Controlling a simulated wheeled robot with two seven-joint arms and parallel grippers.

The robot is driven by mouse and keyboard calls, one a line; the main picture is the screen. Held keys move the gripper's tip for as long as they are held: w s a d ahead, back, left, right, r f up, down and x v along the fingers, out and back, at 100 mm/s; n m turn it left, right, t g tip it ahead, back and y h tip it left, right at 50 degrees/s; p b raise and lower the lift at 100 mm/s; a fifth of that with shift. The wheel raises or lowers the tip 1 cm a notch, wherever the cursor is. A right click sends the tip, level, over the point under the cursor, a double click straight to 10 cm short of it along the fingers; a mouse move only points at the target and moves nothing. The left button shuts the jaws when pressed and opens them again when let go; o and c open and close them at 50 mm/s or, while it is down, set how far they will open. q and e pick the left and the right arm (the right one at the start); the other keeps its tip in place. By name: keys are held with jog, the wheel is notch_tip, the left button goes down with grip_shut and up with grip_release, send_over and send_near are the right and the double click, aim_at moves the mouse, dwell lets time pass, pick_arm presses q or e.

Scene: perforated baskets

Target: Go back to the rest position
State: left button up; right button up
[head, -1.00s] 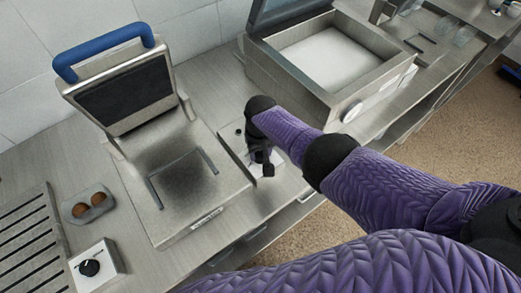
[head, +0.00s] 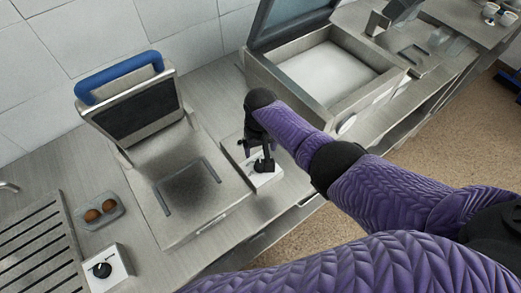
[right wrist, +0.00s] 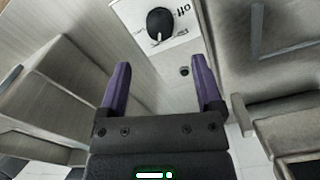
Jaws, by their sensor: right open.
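My right gripper (head: 257,163) is over the counter between the press grill and the open bin-like appliance, close to a white knob box in the head view. In the right wrist view its two purple fingers (right wrist: 165,85) are spread apart with nothing between them. The white box with a black knob (right wrist: 160,24) and the letters "off" lies beyond the fingertips, apart from them. The same box (head: 268,178) is partly hidden by the gripper in the head view. My left gripper is not in view.
The press grill (head: 190,212) stands open with its blue handle up. An open steel appliance (head: 375,95) is at the upper right. A tray with two brown eggs (head: 84,217), another knob box (head: 120,268) and a slatted rack (head: 35,250) are on the left.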

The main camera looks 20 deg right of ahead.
jog(key=shift+r, duration=1.2)
